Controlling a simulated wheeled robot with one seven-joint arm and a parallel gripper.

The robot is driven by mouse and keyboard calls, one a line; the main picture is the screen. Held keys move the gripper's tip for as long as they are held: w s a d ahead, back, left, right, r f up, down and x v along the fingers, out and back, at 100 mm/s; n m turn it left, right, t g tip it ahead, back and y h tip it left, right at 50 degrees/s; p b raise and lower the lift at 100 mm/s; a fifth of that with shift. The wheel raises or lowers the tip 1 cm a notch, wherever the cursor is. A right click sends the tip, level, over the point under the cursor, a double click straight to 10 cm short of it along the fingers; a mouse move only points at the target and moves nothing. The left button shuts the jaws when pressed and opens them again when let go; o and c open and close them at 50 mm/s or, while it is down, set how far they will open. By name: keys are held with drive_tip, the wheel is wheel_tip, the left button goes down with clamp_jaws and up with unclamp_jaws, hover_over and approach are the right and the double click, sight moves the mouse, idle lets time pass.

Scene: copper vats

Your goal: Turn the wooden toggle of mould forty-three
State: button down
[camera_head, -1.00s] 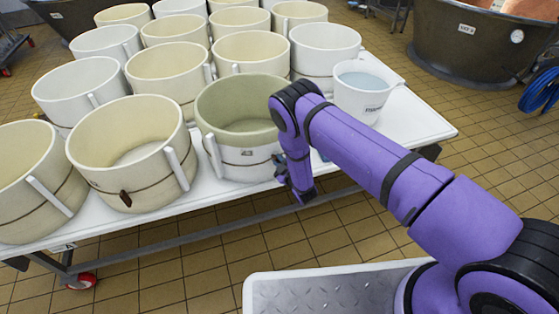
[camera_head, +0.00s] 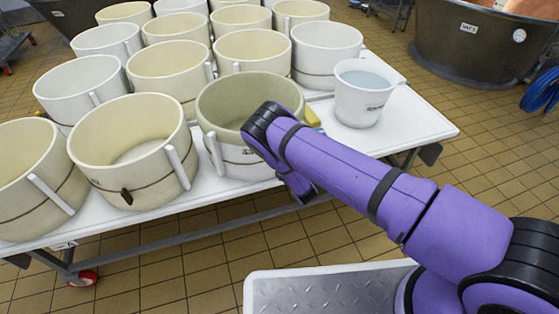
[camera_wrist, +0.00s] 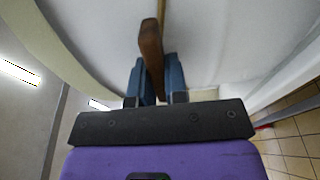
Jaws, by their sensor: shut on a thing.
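Mould forty-three is most likely the greenish round mould (camera_head: 222,105) at the table's front edge, partly behind my arm; its label is mostly covered now. In the wrist view, the brown wooden toggle (camera_wrist: 150,40) stands upright between the two blue fingers of my gripper (camera_wrist: 155,76), on a thin cord against a pale wall (camera_wrist: 210,30). The fingers are shut on it. The toggle is hidden in the head view, where my wrist reaches down at the mould's front right side.
Several cream moulds crowd the white table behind and to the left; the nearest (camera_head: 95,128) has its own brown toggle (camera_head: 126,197). A white bucket of liquid (camera_head: 363,105) stands to the right. A yellow object (camera_head: 312,117) shows just behind my arm.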

drive_tip(key=shift+d+f+n, duration=0.1)
drive_tip(key=shift+n, duration=0.2)
drive_tip(key=c, duration=1.1)
unclamp_jaws()
drive_tip(key=shift+c, duration=0.2)
drive_tip(key=shift+s, duration=0.1)
drive_tip(key=v, duration=1)
drive_tip(key=shift+s+d, duration=0.15)
drive_tip(key=shift+s, duration=0.15)
